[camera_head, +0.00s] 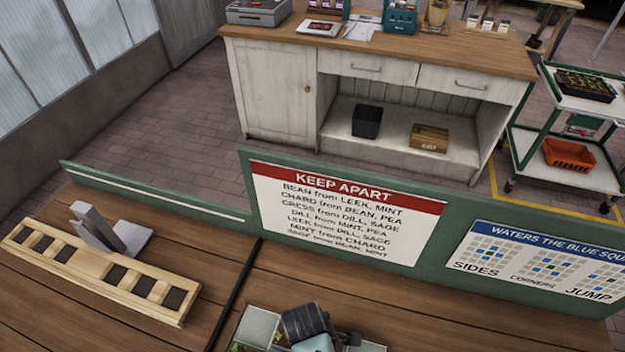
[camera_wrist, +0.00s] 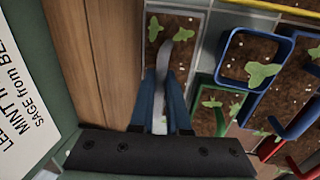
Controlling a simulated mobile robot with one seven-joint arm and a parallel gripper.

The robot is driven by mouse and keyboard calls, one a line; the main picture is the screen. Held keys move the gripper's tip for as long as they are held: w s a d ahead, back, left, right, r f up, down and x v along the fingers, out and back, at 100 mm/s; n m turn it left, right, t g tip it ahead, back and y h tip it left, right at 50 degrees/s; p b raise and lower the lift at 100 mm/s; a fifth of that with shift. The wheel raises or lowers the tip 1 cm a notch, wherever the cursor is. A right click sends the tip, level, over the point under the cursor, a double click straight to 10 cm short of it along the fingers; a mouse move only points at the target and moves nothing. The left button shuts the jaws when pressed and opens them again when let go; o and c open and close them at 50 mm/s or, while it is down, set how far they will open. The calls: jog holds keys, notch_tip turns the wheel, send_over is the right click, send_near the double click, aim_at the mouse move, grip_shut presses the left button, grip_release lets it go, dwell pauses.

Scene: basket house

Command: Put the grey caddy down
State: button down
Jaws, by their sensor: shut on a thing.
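In the wrist view, my gripper (camera_wrist: 164,82) has its two blue fingers closed on the curved grey handle of the grey caddy (camera_wrist: 149,58). The caddy holds brown soil and green seedlings and lies under the fingers, beside bare wooden tabletop on the left. Whether its bottom touches the table cannot be told. In the head view, my gripper (camera_head: 318,343) is at the bottom edge, seen from above, and its fingertips are hidden. A pale grey container edge (camera_head: 258,326) shows to its left, cut off by the frame.
In the wrist view, a blue caddy (camera_wrist: 229,58) and a green caddy (camera_wrist: 196,112) stand close on the right, with blue and red handles rising. In the head view, a slotted wooden rack (camera_head: 120,287) lies left. Green sign boards line the back.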

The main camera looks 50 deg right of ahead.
jog(key=shift+f, duration=0.25)
jog(key=shift+f, duration=0.15)
jog(key=c, duration=0.9)
grip_release()
